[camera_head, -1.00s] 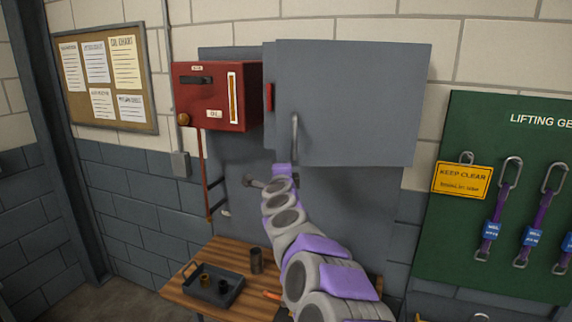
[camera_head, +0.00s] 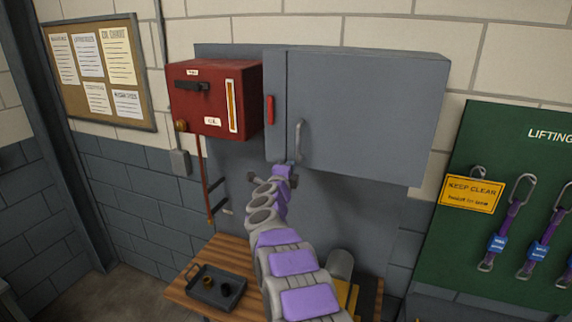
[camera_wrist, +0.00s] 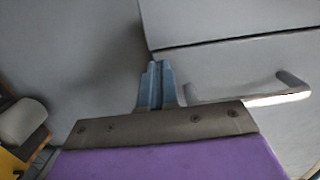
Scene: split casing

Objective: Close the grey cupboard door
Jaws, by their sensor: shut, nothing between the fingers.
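The grey cupboard door (camera_head: 370,115) is the wide panel of the wall cupboard. It looks shut or almost shut, with a thin dark seam along its left edge. Its bar handle (camera_head: 300,140) is near that edge; the handle also shows at right in the wrist view (camera_wrist: 255,92). My gripper (camera_head: 285,172) is just below the door's lower left corner. In the wrist view its blue fingers (camera_wrist: 156,82) are together and empty, beside the cupboard's lower edge and apart from the handle. I cannot tell if they touch the cupboard.
A narrow grey panel with a red handle (camera_head: 270,110) is left of the door. A red box (camera_head: 213,97) hangs farther left. Below, a wooden table (camera_head: 185,292) bears a dark tray (camera_head: 215,288). A green lifting-gear board (camera_head: 500,240) is at right.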

